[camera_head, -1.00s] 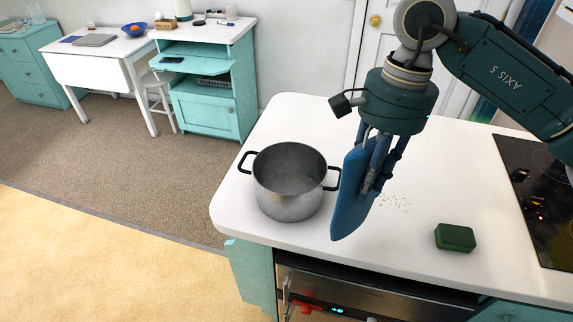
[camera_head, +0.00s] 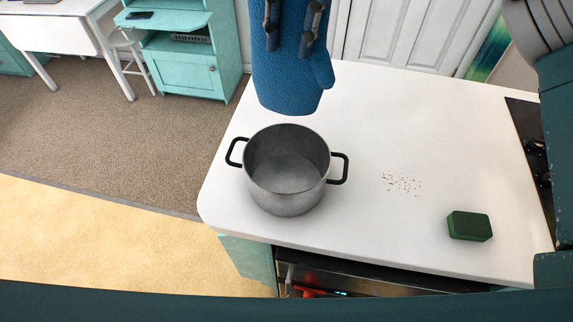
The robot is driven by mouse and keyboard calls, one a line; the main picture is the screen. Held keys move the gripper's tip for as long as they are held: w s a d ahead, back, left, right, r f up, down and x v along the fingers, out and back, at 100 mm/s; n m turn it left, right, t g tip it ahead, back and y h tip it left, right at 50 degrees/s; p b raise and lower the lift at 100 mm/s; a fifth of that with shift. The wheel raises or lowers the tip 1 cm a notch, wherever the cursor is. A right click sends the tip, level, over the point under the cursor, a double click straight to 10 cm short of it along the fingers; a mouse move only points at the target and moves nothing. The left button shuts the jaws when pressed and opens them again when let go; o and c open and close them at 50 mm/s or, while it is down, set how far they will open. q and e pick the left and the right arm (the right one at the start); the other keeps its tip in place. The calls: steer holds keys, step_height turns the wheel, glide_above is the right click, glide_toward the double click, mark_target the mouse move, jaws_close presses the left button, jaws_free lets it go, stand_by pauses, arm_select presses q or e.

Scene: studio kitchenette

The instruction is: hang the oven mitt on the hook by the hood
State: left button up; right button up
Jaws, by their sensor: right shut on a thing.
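The blue oven mitt (camera_head: 291,88) hangs from my right gripper (camera_head: 289,48) at the top of the head view. The gripper is shut on the mitt, with its dark fingers against it; the gripper's upper part is cut off by the top edge. The mitt's lower end appears just above and behind the pot in the picture, with its thumb side to the right. My left gripper is not in view. The hook and the hood are not in view.
A steel pot (camera_head: 287,196) with black handles stands on the white counter (camera_head: 400,130). Crumbs (camera_head: 402,183) and a green sponge (camera_head: 469,225) lie to its right. A dark cooktop (camera_head: 527,125) shows partly at the right edge. The counter behind the crumbs is clear.

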mark_target(290, 115)
steer(key=shift+f, duration=0.4)
step_height(290, 115, down, 14)
steer(key=p, duration=0.3)
steer(key=shift+w+f, duration=0.15)
steer(key=shift+f, duration=0.1)
step_height(290, 115, down, 4)
steer(key=shift+f+p, duration=0.25)
steer(key=shift+p, duration=0.35)
steer(key=shift+f+b, duration=0.2)
steer(key=shift+b, duration=0.15)
steer(key=o, duration=1.2)
steer(key=shift+c, duration=0.2)
steer(key=shift+r, duration=0.1)
